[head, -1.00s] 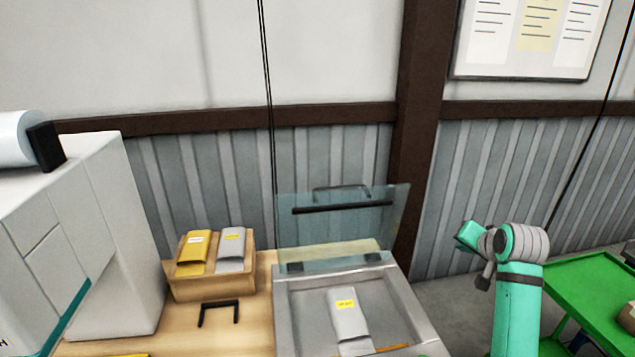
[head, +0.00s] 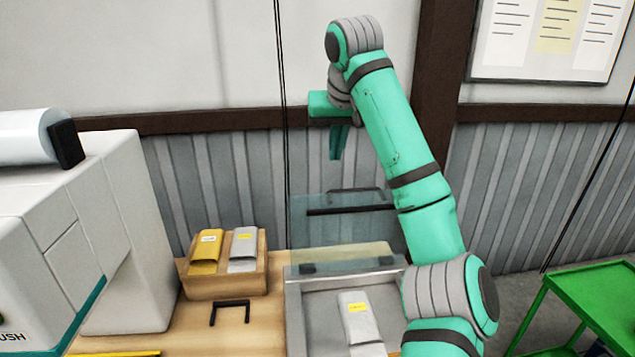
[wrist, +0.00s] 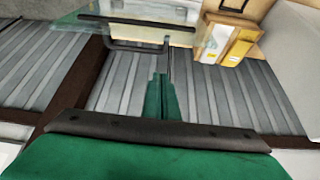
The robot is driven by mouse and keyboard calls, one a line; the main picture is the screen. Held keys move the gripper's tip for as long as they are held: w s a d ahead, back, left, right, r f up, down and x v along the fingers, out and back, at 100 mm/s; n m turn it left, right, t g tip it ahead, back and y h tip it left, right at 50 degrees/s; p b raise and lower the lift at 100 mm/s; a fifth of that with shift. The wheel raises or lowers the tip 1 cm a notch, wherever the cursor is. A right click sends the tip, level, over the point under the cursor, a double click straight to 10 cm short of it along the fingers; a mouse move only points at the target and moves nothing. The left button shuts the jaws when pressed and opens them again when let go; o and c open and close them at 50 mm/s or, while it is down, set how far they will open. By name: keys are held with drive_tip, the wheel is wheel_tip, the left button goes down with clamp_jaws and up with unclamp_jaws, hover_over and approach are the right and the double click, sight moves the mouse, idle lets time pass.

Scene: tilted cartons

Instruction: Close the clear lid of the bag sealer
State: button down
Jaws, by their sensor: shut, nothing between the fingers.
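The bag sealer (head: 295,305) is a grey metal box on the wooden table, with a silver pouch (head: 358,318) with a yellow label inside it. Its clear lid (head: 325,228) stands open and upright at the back, with a dark bar and a black handle (head: 355,190) along its top edge. The lid's right part is hidden behind my arm in the head view. My gripper (head: 338,155) is shut and empty, pointing down above and apart from the lid. In the wrist view my gripper (wrist: 158,80) is below the lid (wrist: 140,32) and its handle in the picture.
A wooden box (head: 228,280) with yellow and silver pouches stands left of the sealer. A black bracket (head: 230,308) is on the table in front of it. A large white machine (head: 110,240) stands at left, a green cart (head: 595,300) at right. A corrugated wall is behind.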

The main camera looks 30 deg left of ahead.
sight(329, 194)
drive_tip(key=x, duration=0.6)
drive_tip(key=s+a+x, duration=0.1)
drive_tip(key=x, duration=0.2)
drive_tip(key=shift+w+f, duration=0.1)
drive_tip(key=shift+f, duration=0.25)
drive_tip(key=shift+s+d+f, duration=0.1)
drive_tip(key=shift+s+d, duration=0.35)
drive_tip(key=shift+s, duration=0.25)
drive_tip(key=shift+s+d+f, duration=0.1)
drive_tip(key=shift+s+d, duration=0.35)
drive_tip(key=shift+s, duration=0.25)
drive_tip(key=shift+w, duration=0.1)
